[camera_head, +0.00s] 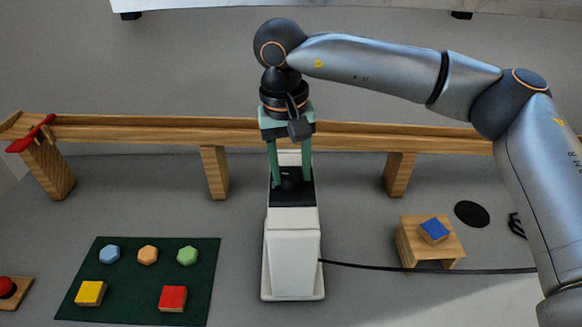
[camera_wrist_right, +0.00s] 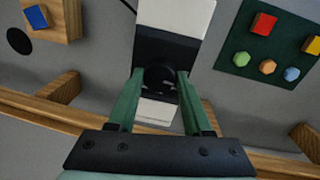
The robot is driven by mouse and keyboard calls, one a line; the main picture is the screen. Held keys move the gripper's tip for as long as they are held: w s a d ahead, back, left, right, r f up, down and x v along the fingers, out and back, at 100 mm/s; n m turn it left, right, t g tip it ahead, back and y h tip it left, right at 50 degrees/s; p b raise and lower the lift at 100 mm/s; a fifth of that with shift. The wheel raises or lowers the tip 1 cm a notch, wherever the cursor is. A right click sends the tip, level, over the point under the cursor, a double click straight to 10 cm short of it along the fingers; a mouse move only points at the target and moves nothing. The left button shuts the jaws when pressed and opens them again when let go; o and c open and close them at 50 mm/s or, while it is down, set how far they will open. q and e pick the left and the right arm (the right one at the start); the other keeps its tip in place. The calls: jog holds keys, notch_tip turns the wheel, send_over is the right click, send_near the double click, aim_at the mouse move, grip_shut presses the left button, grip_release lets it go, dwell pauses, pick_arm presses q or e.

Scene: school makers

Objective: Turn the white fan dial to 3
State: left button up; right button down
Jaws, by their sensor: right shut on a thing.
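The white fan housing (camera_head: 293,255) stands upright in the middle of the head view, with a black panel on top. A dark round dial (camera_head: 290,180) sits on that panel; it also shows in the right wrist view (camera_wrist_right: 160,76). My right gripper (camera_head: 290,183) reaches down from above with its green fingers on either side of the dial, shut on it. In the right wrist view the fingertips (camera_wrist_right: 160,74) flank the dial. The dial's numbers and pointer cannot be made out. My left gripper is not in view.
A wooden rail (camera_head: 130,130) on posts runs behind the fan. A green mat (camera_head: 125,281) with coloured blocks lies at left. A small wooden stand (camera_head: 418,252) with a blue block (camera_head: 434,231) is at right. A black cable (camera_head: 400,268) runs right from the fan.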

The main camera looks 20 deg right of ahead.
jog(key=m, duration=0.5)
jog(key=shift+w+m, duration=0.1)
jog(key=shift+m, duration=0.3)
jog(key=m, duration=0.3)
jog(key=m+b, duration=0.1)
jog(key=m, duration=0.2)
jog(key=shift+g+y, duration=0.3)
jog(key=m, duration=0.5)
jog(key=shift+d+m, duration=0.1)
jog(key=shift+m, duration=0.2)
jog(key=m+b, duration=0.1)
jog(key=m, duration=0.4)
jog(key=shift+m+y, duration=0.3)
jog(key=shift+r, duration=0.1)
jog(key=shift+c, duration=1.6)
grip_release()
